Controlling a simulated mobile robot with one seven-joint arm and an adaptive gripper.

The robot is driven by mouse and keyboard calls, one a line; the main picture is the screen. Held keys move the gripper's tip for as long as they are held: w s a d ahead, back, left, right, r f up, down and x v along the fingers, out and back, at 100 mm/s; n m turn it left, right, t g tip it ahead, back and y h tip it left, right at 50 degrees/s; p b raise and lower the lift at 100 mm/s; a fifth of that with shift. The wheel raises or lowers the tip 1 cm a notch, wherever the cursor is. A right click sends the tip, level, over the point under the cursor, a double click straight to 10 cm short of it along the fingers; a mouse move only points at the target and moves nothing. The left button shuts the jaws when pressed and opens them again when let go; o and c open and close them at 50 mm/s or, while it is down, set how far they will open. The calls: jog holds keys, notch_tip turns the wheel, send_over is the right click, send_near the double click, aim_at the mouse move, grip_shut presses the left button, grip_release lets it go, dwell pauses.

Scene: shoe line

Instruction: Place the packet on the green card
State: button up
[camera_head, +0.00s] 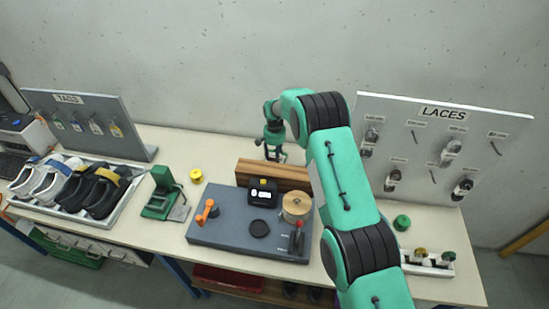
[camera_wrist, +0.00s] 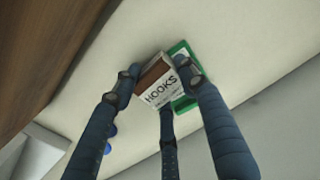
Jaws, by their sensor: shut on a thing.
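The packet (camera_wrist: 160,92) is a small brown and white pack marked HOOKS, in the wrist view. My gripper (camera_wrist: 157,80) has its fingers around it and is shut on it. The green card (camera_wrist: 187,103), green-edged with a pale middle, shows just behind and to the right of the packet, partly covered by it and by a finger. I cannot tell whether the packet touches the card. In the head view my gripper (camera_head: 274,152) is at the back of the bench, behind a wooden block; the packet and card cannot be made out there.
The wooden block (camera_head: 273,174) stands in front of my gripper. Nearer is a grey mat (camera_head: 225,233) with a black device (camera_head: 263,192), a wooden spool (camera_head: 296,206) and tools. The LACES board (camera_head: 420,150) stands right, the TAGS board (camera_head: 95,115) left.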

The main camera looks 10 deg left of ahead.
aim_at(274, 156)
jog(key=o, duration=1.2)
jog(key=shift+f, duration=0.1)
notch_tip(274, 156, up, 12)
dwell(1.0)
